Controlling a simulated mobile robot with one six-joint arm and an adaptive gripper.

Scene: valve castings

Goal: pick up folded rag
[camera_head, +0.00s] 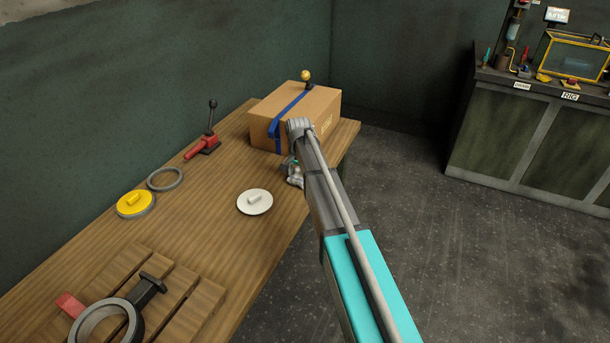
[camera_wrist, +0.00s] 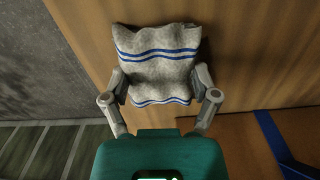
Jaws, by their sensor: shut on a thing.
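The folded rag (camera_wrist: 160,75) is grey cloth with blue stripes. In the wrist view it lies between the two fingers of my gripper (camera_wrist: 160,92), which press on its left and right sides. The wooden table top shows behind it; I cannot tell whether the rag still touches the table. In the head view my arm hides the rag, and only part of my gripper (camera_head: 294,172) shows at the table's right edge, near the cardboard box.
The cardboard box (camera_head: 320,105) with a blue strap stands behind my gripper. A red clamp (camera_head: 208,145), a grey ring (camera_head: 165,179), a yellow disc (camera_head: 132,205) and a white disc (camera_head: 255,203) lie on the table (camera_head: 215,240). A cabinet (camera_head: 530,140) stands at right.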

